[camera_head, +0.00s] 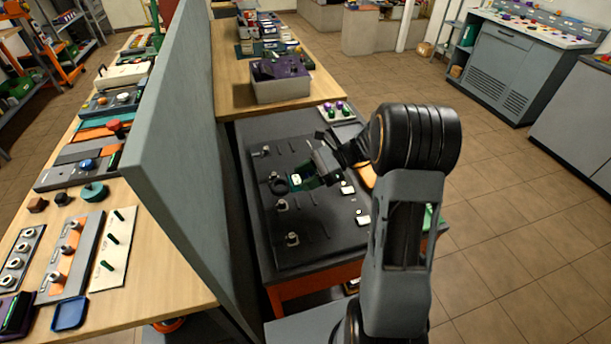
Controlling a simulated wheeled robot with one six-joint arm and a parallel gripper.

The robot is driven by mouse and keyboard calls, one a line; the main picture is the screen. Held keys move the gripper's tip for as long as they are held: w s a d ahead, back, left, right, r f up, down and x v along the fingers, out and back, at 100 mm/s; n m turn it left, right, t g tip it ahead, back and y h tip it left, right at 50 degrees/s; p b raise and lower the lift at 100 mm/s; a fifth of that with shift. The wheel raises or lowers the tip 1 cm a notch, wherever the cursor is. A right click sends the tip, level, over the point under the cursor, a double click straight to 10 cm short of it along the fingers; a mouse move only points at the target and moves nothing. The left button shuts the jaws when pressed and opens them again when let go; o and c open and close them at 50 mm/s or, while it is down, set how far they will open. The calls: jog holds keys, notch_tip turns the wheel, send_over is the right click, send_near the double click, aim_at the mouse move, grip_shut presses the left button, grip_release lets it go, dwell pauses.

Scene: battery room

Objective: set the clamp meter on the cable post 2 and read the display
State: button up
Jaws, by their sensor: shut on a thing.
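The clamp meter (308,181) is a small green body with a pale display patch and a dark ring at its left end. My gripper (318,172) is shut on it and holds it over the middle of a dark panel (325,228). Several short metal posts stand in a column along the panel's left side. The ring is at the second post from the back (275,177); I cannot tell whether it is around the post or above it. My gripper partly hides the meter, and the display is too small to read. No post number is legible.
Small white-topped items (362,219) lie on the panel's right side. A grey partition (185,140) rises left of the panel. A grey box (281,85) stands on the wooden bench behind. Open tiled floor (520,220) lies to the right.

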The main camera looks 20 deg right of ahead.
aim_at(306, 201)
jog(key=shift+w+f+b, duration=0.1)
jog(key=shift+f+b, duration=2.5)
jog(key=shift+f, duration=0.5)
jog(key=shift+p, duration=0.6)
jog(key=shift+f+b, duration=0.35)
jog(key=shift+f, duration=0.2)
jog(key=o, duration=0.9)
jog(key=shift+c, duration=0.2)
jog(key=shift+p+v, duration=2.55)
jog(key=shift+v, duration=3)
